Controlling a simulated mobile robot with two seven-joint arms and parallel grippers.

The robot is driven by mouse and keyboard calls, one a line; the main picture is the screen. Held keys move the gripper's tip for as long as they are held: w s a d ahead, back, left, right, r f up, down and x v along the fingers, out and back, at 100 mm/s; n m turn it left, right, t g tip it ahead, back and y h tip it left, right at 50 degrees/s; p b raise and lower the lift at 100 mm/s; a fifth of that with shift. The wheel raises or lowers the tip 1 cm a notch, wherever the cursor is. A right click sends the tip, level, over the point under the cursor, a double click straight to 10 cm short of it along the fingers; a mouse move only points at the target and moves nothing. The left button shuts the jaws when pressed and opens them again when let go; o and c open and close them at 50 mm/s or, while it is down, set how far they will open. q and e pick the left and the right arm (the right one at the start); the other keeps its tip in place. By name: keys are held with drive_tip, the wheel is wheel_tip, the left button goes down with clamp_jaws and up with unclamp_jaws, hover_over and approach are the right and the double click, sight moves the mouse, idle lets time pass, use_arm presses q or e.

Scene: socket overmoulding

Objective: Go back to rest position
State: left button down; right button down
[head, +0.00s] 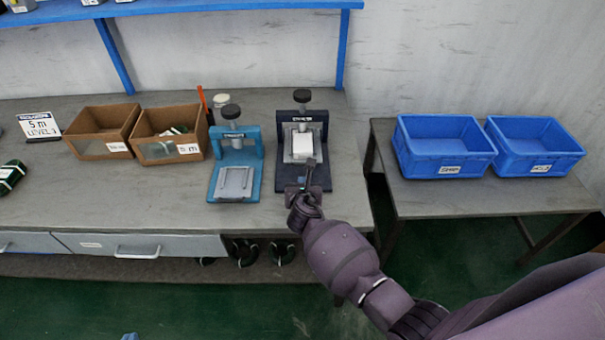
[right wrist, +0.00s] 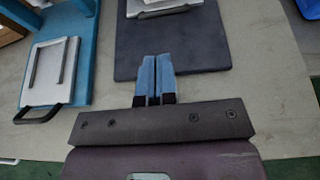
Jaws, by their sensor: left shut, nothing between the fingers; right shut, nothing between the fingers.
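My right gripper (head: 310,167) reaches over the front of the dark blue press (head: 322,181) in the head view. In the right wrist view its two blue fingers (right wrist: 155,80) are shut together with nothing between them, over the near edge of the press's dark base plate (right wrist: 180,50). A white block (head: 302,146) sits in the dark press, just beyond the fingers. Only a small blue tip of my left gripper (head: 130,337) shows at the bottom edge of the head view. It is shut, away from the bench, and the rest is out of frame.
A light blue press (head: 252,178) stands left of the dark one on the workbench (head: 110,200). Two brown bins (head: 105,150) stand further left, with a red upright tool (head: 202,100) near them. Two blue crates (head: 437,171) sit on a side table (head: 400,190) at right.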

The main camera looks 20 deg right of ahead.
drive_tip(key=shift+s+a+r, duration=0.15)
drive_tip(key=shift+s+r, duration=0.05)
drive_tip(key=shift+s, duration=0.4)
drive_tip(key=m, duration=0.3)
drive_tip(key=shift+a, duration=0.2)
drive_tip(key=s+r+m+t+y, duration=0.1)
drive_tip(key=s+r+m+y, duration=0.15)
drive_tip(key=m, duration=0.75)
drive_tip(key=s+r+m+y, duration=0.15)
drive_tip(key=r+m, duration=0.25)
drive_tip(key=m, duration=0.5)
drive_tip(key=s+d+f+m, duration=0.2)
drive_tip(key=s+d+m, duration=0.1)
drive_tip(key=s, duration=0.5)
drive_tip(key=s+d+f+m+g, duration=0.1)
drive_tip(key=s+d+f+m, duration=0.1)
drive_tip(key=s, duration=0.7)
drive_tip(key=s+d+f+m+g, duration=0.1)
drive_tip(key=s+d+f+m, duration=0.2)
drive_tip(key=s+d+m, duration=0.2)
drive_tip(key=s, duration=0.3)
drive_tip(key=shift+s+d+h, duration=0.15)
drive_tip(key=shift+d+h, duration=0.15)
drive_tip(key=shift+d, duration=0.05)
